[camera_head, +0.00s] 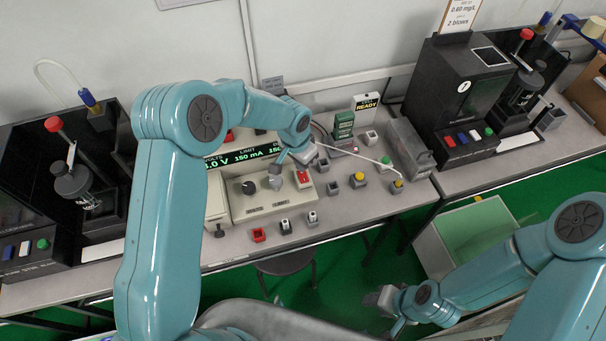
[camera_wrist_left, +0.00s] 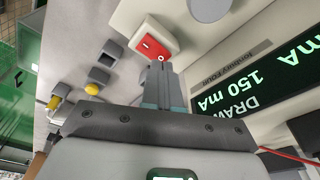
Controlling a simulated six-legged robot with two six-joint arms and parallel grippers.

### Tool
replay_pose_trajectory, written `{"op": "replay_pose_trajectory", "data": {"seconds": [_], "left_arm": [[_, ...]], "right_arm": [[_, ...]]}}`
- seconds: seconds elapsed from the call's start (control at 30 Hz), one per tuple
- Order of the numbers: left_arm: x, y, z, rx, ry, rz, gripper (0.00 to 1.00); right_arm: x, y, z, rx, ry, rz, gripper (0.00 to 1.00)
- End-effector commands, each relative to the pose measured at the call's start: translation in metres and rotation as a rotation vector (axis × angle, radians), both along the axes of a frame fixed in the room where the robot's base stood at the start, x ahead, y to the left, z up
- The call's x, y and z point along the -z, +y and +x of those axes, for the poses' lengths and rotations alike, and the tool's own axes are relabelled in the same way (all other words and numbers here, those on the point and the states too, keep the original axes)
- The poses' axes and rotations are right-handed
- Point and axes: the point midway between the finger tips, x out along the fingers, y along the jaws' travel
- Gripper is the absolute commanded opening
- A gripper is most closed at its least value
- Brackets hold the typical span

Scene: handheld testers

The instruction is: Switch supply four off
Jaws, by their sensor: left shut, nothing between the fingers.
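Supply four is a beige unit (camera_head: 262,204) with a lit green display (camera_head: 240,155) on the bench in the head view; the display shows 150 mA. A label ending in "Four" (camera_wrist_left: 240,60) shows beside the display in the left wrist view. Its red rocker switch (camera_head: 303,179) is at the panel's right end, and it also shows in the left wrist view (camera_wrist_left: 152,36). My left gripper (camera_wrist_left: 160,66) is shut and empty, its tips at the rocker's near edge; contact cannot be told. My right gripper (camera_head: 386,312) is low at the right, away from the supply; its jaws are unclear.
Grey and black knobs sit on the panel left of the rocker. Small blocks with red, white and yellow tops (camera_head: 258,235) stand in front and to the right. A green sign block (camera_head: 343,126) stands behind. Black testers (camera_head: 462,95) flank the supply. A green bin (camera_head: 470,235) is at right.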

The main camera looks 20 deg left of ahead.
Motion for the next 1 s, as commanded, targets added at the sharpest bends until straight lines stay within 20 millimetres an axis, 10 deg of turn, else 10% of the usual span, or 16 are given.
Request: {"op": "replay_pose_trajectory", "data": {"seconds": [1.0], "left_arm": [[0.0084,0.0000,0.0000,0.000,0.000,0.000,0.00]], "right_arm": [[0.0080,0.0000,0.0001,0.000,0.000,0.000,0.43]]}}
